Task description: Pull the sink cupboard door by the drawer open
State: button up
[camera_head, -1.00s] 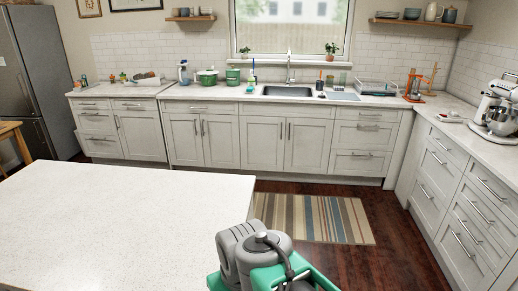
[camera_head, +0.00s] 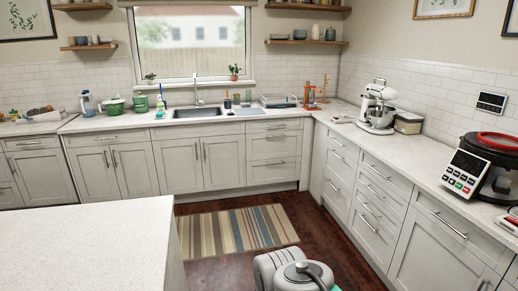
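The sink cupboard stands below the sink (camera_head: 196,114). Its right door (camera_head: 222,165) is beside the drawer stack (camera_head: 274,148). This door is white, panelled and shut, with a vertical bar handle (camera_head: 204,150) near its left edge. The left sink cupboard door (camera_head: 177,168) is also shut, with its handle near the middle seam. Only part of my grey and green arm shows at the bottom edge, far from the cupboard. My gripper's fingers are not in view.
A white island counter (camera_head: 95,235) fills the lower left. A striped rug (camera_head: 238,229) lies on the wood floor in front of the sink cupboard. A run of drawers (camera_head: 360,190) lines the right side. The floor between island and right-hand drawers is open.

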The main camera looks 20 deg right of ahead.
aim_at(178, 162)
jog(key=z, duration=0.3)
jog(key=i, duration=3.5)
jog(key=u, duration=1.1)
jog(key=i, duration=1.7)
jog(key=u, duration=0.65)
